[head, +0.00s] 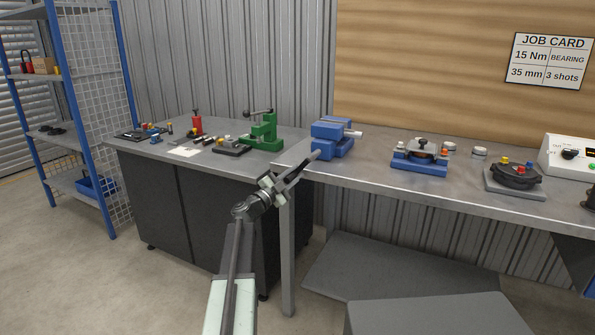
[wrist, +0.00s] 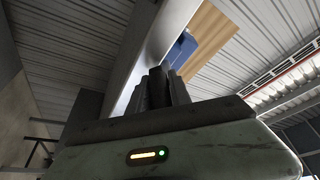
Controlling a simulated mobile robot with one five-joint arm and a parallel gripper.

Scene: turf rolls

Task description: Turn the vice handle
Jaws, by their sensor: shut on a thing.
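The blue vice (head: 333,140) stands on the front left corner of the long grey bench. Its blue body also shows in the wrist view (wrist: 181,50), beyond my fingers. A grey rod, the vice handle (head: 314,155), sticks out from the vice's front towards my arm. My gripper (head: 297,171) is at the bench's front left corner, shut on the vice handle; its fingers also show in the wrist view (wrist: 160,88). The fingers hide most of the handle, and its exact angle cannot be told.
The long bench (head: 465,207) carries a blue fixture (head: 420,157) and a dark round device (head: 515,175) to the right. A dark cabinet bench (head: 190,210) with a green press (head: 263,133) stands at left. A bench leg (head: 287,250) is close beside my arm.

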